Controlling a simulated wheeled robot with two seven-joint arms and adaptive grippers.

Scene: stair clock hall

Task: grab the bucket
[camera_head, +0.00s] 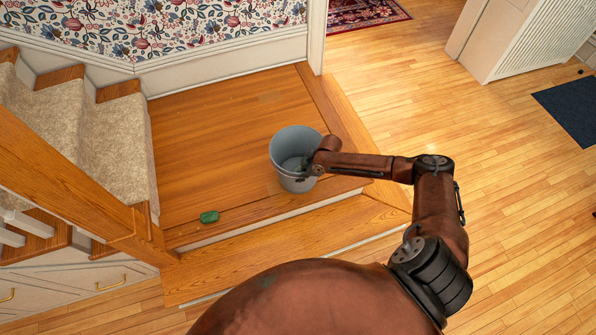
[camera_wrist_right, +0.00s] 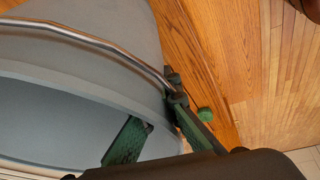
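The grey-blue bucket (camera_head: 283,145) stands upright on the wooden landing, near its front step edge. My right gripper (camera_head: 313,169) is at the bucket's right side, at the rim. My left gripper is in neither view.
A small green object (camera_head: 209,217) lies on the landing left of the bucket. Carpeted stairs (camera_head: 60,115) and a wooden railing (camera_head: 75,190) stand at the left. A papered wall (camera_head: 150,30) is behind. Open wooden floor (camera_head: 460,120) spreads to the right.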

